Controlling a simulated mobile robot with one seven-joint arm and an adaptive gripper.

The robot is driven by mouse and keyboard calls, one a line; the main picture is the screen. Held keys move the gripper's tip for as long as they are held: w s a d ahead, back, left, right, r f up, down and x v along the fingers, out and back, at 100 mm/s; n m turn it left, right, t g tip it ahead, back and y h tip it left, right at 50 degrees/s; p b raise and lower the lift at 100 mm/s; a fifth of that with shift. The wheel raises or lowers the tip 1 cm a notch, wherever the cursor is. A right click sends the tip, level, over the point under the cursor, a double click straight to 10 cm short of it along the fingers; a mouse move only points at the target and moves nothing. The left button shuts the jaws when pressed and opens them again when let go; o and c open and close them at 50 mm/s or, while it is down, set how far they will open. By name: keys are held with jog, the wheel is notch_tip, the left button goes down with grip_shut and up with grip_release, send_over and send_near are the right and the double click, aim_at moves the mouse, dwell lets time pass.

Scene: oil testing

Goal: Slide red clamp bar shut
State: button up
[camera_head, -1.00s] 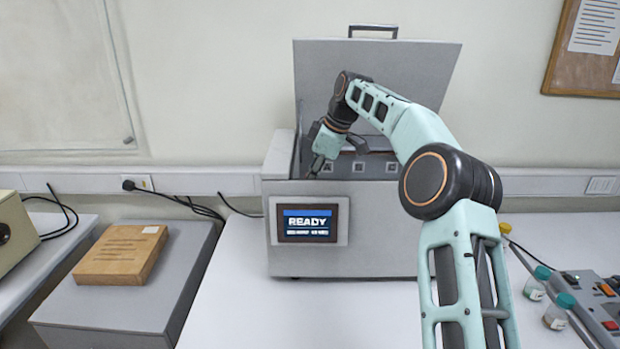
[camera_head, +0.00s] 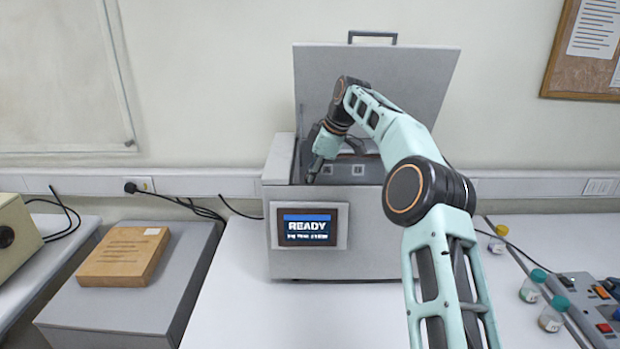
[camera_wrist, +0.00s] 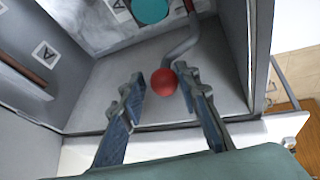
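The grey testing machine (camera_head: 380,230) stands on the white bench with its lid (camera_head: 400,85) raised. My gripper (camera_head: 312,179) reaches down into its open left side. In the wrist view my gripper (camera_wrist: 161,88) is open, its two blue-padded fingers apart. A red ball knob (camera_wrist: 163,82) on a bent grey rod (camera_wrist: 183,42) shows between the fingertips, near the right one; I cannot tell if they touch. A reddish bar (camera_wrist: 22,68) lies along the inner wall at the left. Whether the knob or this bar is the clamp bar is unclear.
A teal cap (camera_wrist: 150,10) shows inside the chamber. The machine's walls stand close around my gripper. The screen (camera_head: 307,224) reads READY.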

jog(key=v, duration=1.2)
